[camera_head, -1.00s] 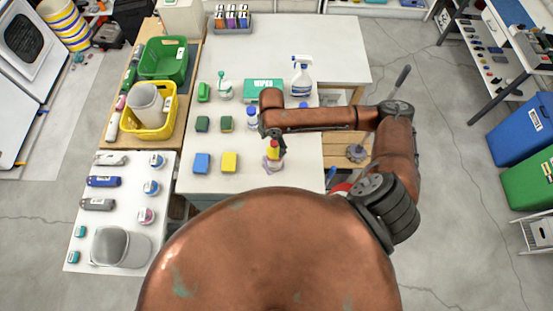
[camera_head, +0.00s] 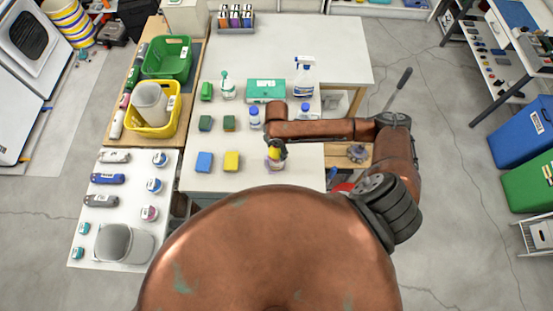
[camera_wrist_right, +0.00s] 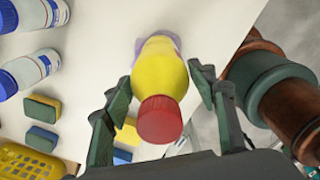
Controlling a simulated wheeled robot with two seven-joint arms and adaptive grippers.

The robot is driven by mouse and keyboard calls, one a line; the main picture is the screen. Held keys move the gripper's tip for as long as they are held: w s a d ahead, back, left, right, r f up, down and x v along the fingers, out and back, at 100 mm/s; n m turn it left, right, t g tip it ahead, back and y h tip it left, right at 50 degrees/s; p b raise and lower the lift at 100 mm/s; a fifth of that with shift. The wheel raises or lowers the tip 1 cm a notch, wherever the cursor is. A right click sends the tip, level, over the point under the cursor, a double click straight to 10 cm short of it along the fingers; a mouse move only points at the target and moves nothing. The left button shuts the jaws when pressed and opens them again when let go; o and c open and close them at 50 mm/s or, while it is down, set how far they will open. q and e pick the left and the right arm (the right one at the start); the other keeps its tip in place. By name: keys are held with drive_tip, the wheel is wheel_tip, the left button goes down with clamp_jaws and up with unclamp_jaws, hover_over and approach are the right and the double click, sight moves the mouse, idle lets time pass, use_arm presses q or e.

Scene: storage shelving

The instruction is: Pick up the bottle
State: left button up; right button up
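The bottle (camera_wrist_right: 160,68) is yellow with a red cap (camera_wrist_right: 159,119) and stands on the white table. In the head view the bottle (camera_head: 274,161) is partly covered by my right gripper (camera_head: 277,149). In the right wrist view my right gripper (camera_wrist_right: 159,78) has one finger on each side of the bottle. The fingers are apart, with a gap visible at the left finger; the right finger is close to the bottle, and contact there cannot be told. My left gripper is not in view.
Two white bottles with blue caps (camera_head: 254,118) (camera_head: 304,112) and a spray bottle (camera_head: 304,77) stand farther back. A yellow sponge (camera_head: 231,161) and a blue sponge (camera_head: 204,162) lie left of the bottle. The table's right edge is close by.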

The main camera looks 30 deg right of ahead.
clamp_jaws()
idle(0.4)
drive_tip(key=shift+w+r, duration=0.1)
drive_tip(key=s+a+r+b, duration=0.2)
drive_tip(key=a+r, duration=0.4)
drive_tip(key=a, duration=0.1)
drive_tip(key=s+a+r+b, duration=0.2)
drive_tip(key=s+a+r, duration=0.1)
drive_tip(key=a+r, duration=0.35)
drive_tip(key=w+d+f+m+b, duration=0.3)
drive_tip(key=d+f+m+b, duration=0.4)
drive_tip(key=m+b, duration=0.7)
drive_tip(key=m, duration=0.5)
drive_tip(key=shift+d+f+m, duration=0.15)
drive_tip(key=shift+m, duration=0.25)
